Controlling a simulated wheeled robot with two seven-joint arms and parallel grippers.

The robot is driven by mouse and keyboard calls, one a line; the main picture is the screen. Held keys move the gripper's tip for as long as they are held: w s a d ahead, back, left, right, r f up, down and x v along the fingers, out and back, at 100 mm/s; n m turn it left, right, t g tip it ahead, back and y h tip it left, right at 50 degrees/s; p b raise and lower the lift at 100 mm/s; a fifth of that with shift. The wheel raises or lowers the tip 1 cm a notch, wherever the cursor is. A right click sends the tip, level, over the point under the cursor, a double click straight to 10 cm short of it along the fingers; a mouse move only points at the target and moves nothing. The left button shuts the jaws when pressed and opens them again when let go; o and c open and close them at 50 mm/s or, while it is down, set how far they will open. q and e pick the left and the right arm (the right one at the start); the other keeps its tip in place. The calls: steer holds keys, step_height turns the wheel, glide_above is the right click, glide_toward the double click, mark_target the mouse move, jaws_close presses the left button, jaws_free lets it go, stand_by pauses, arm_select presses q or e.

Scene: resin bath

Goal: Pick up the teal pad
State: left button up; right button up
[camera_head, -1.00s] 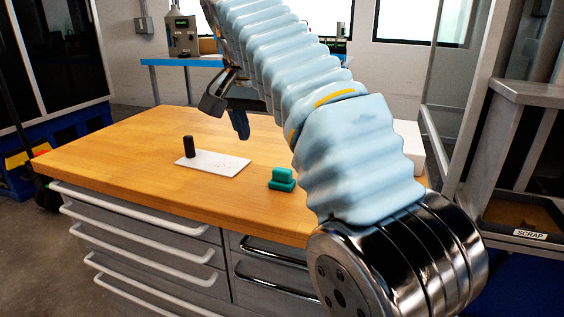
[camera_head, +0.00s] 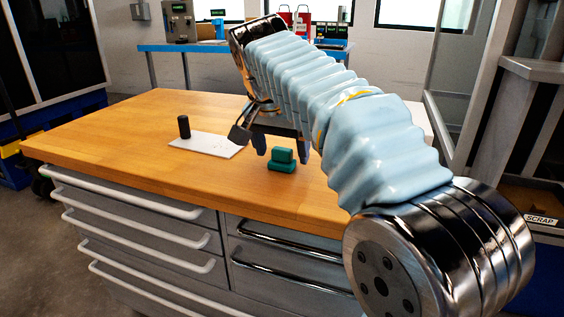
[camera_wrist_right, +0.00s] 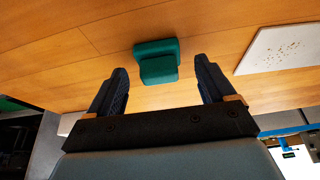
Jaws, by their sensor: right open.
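The teal pad (camera_head: 282,160) sits on the wooden bench top (camera_head: 130,150), near its front edge. It is a small stepped block with a raised upper part. It also shows in the right wrist view (camera_wrist_right: 157,62), beyond the fingertips and roughly between them. My right gripper (camera_head: 281,150) is open and empty, its two dark fingers pointing down just behind the pad in the head view. In the right wrist view the fingers (camera_wrist_right: 160,75) are spread apart, and nothing is between them. My left gripper is not in view.
A white plate (camera_head: 207,145) with small specks lies left of the pad, and a black cylinder (camera_head: 184,127) stands upright at its left end. Drawer handles (camera_head: 135,236) stick out below the front edge. The bench's left side is clear.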

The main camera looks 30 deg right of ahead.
mark_target(284, 149)
steer(key=shift+w+d+f, duration=0.1)
steer(key=shift+d+f, duration=0.05)
steer(key=shift+f, duration=0.25)
steer(key=shift+c, duration=0.5)
steer(key=c, duration=1)
steer(key=shift+r, duration=0.45)
steer(key=shift+c, duration=0.2)
step_height(284, 149, up, 3)
steer(key=shift+d+p, duration=0.1)
steer(key=shift+p, duration=0.3)
steer(key=s+d+r+b, duration=0.1)
steer(key=s+d+r, duration=0.1)
steer(key=s+r, duration=0.2)
steer(key=s+d+r+b, duration=0.1)
steer(key=s+d+r, duration=0.2)
steer(key=s+r, duration=0.2)
steer(key=shift+s+d+b, duration=0.3)
steer(key=shift+s+d, duration=0.05)
steer(key=shift+s, duration=1.5)
